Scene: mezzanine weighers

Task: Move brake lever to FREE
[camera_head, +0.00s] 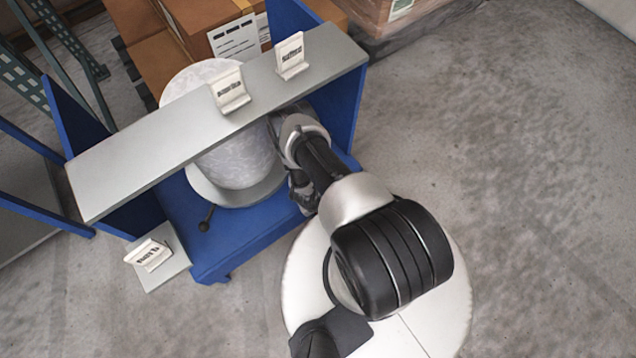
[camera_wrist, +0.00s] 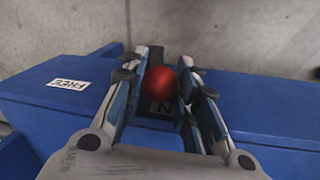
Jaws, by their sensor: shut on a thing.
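The brake lever's round red knob (camera_wrist: 160,83) sits between the two fingers of my gripper (camera_wrist: 165,68) in the wrist view, and the gripper is shut on it. The lever's shaft is hidden below the knob. A white FREE label (camera_wrist: 69,84) lies on the blue surface to the left of the knob. A dark label (camera_wrist: 161,107), of which only an N is readable, shows just below the knob, partly hidden. In the head view the red knob is hidden; my arm reaches down beside the blue frame (camera_head: 240,240), under the grey shelf's right part.
A grey shelf (camera_head: 130,170) with two white cards (camera_head: 230,92) spans the blue frame above a large pale roll (camera_head: 235,160). A small black-knobbed lever (camera_head: 206,218) stands before the roll. Brown boxes (camera_head: 200,20) stand behind. The floor at right (camera_head: 510,150) is clear.

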